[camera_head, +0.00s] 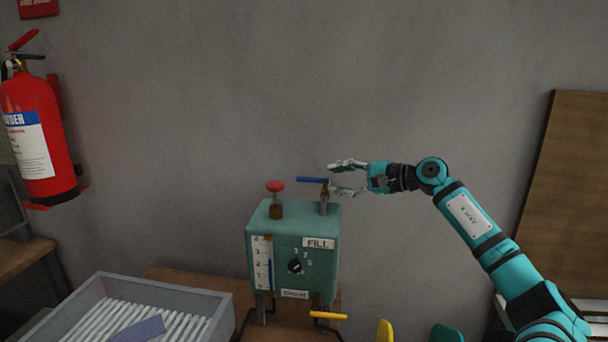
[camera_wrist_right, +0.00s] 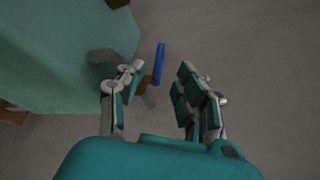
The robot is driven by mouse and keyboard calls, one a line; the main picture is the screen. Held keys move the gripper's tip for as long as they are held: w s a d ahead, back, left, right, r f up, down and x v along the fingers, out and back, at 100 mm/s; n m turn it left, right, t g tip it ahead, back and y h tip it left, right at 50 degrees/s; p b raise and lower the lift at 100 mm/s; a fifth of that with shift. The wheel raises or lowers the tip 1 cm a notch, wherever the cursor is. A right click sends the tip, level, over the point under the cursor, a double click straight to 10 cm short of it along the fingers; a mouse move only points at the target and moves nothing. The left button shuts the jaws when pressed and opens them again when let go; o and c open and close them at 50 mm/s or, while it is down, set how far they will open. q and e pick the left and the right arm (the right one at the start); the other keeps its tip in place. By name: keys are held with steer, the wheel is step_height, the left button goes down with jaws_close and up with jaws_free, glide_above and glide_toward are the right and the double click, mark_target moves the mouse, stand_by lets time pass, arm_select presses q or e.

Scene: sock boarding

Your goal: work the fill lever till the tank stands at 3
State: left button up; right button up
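The tank is a green box (camera_head: 293,228) with a FILL plate (camera_head: 318,244) at its upper right front. A blue-handled lever (camera_head: 310,180) stands on top at the right, above that plate. A white gauge (camera_head: 263,264) on the left front is numbered; its blue column seems to reach about the 2, too small to read exactly. My right gripper (camera_head: 334,178) is open at the right end of the blue lever, one finger above and one below. In the right wrist view the lever (camera_wrist_right: 159,64) shows between the spread fingers, apparently not clamped. My left gripper is out of view.
A red knob (camera_head: 275,187) stands on the tank's top left. A dial (camera_head: 295,267) is on its front, and a yellow handle (camera_head: 328,315) is below. A grey ribbed tray (camera_head: 208,290) is at lower left. A fire extinguisher (camera_head: 38,135) hangs at far left.

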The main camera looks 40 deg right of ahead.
mark_target(307, 179)
steer(key=p+x, duration=0.4)
steer(key=x, duration=0.5)
steer(key=shift+d+r, duration=0.1)
steer(key=shift+w, duration=0.4)
steer(key=shift+a+f, duration=0.2)
jaws_close()
